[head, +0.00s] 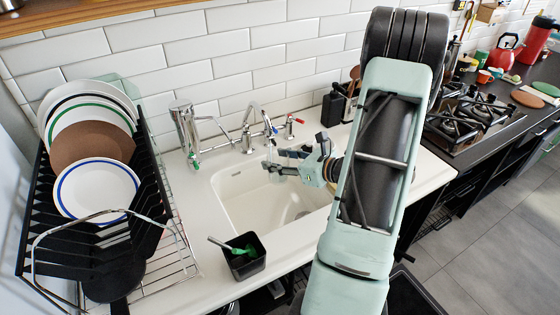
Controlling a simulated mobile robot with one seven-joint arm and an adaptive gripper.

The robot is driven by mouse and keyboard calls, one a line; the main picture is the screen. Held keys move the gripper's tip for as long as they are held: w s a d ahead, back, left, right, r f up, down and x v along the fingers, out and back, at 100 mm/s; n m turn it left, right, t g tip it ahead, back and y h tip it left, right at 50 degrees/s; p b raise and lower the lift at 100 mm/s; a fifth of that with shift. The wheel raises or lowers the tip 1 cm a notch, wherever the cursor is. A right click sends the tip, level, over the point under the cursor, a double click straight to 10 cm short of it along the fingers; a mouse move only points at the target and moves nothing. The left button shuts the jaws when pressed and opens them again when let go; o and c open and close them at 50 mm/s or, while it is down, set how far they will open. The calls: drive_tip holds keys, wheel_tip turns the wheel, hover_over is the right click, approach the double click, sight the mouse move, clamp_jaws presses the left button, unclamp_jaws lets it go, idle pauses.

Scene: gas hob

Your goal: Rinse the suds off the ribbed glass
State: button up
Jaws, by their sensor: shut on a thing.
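My gripper (274,164) reaches in from the right over the white sink (240,192), below the chrome tap (257,120). It is shut on the ribbed glass (271,152), which shows only as a small pale, clear shape at the fingertips, close under the spout. The fingers hide part of it. Its ribs and any suds are too small to make out. I cannot tell whether water is running.
A dish rack (150,215) with several plates stands at the left. A black pot (245,256) with a green brush is on the counter's front edge. A chrome dispenser (185,128) stands left of the tap. The gas hob (478,112) is at the right.

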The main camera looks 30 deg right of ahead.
drive_tip(key=shift+w+d, duration=0.1)
drive_tip(key=shift+d, duration=0.05)
idle(0.3)
drive_tip(key=shift+w+d, duration=0.1)
drive_tip(key=shift+d, duration=0.35)
drive_tip(key=shift+a, duration=0.2)
drive_tip(key=shift+s+a+b, duration=0.2)
drive_tip(key=shift+a+b, duration=0.15)
drive_tip(key=shift+a, duration=0.05)
drive_tip(key=shift+s, duration=0.1)
drive_tip(key=s+d, duration=0.2)
drive_tip(key=s, duration=0.5)
drive_tip(key=shift+s+d, duration=0.2)
drive_tip(key=shift+d, duration=0.05)
drive_tip(key=shift+r, duration=0.1)
idle(1.2)
